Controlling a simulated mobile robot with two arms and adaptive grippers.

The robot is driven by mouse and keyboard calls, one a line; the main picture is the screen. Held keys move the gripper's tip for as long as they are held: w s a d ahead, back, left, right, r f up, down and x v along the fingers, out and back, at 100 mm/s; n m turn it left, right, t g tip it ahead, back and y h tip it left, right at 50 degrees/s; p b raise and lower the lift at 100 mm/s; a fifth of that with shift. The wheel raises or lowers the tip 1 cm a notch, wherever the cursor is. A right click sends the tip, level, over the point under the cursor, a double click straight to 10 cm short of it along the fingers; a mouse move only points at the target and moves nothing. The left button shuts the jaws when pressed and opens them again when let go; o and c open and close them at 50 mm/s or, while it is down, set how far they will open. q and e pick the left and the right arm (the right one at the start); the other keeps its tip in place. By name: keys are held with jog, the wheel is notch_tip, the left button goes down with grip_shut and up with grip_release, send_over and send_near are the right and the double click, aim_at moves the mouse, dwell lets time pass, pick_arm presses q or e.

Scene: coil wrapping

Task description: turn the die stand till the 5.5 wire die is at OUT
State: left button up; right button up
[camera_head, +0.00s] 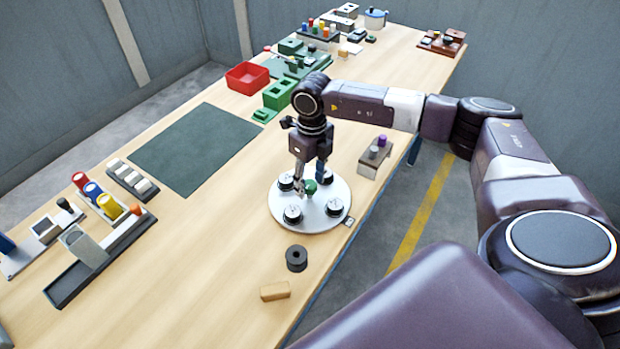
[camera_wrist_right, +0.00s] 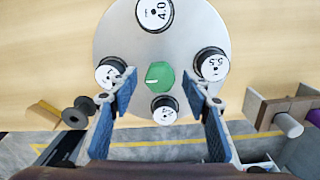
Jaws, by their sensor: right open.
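The die stand (camera_head: 312,222) is a round pale plate near the table's right edge, with several black dies with white labelled tops. In the right wrist view its plate (camera_wrist_right: 190,32) shows the 5.5 die (camera_wrist_right: 212,65) at the right, the 4.0 die (camera_wrist_right: 157,14) at the top, and dies at left and bottom with unclear labels. A green knob (camera_wrist_right: 159,75) sits at its centre. My right gripper (camera_wrist_right: 160,97) is open above the stand, blue fingers apart on both sides of the knob. A small tag (camera_head: 350,221) lies beside the plate; its writing is unreadable. My left gripper is not in view.

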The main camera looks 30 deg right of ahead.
grip_shut()
dwell(0.3)
dwell(0.3)
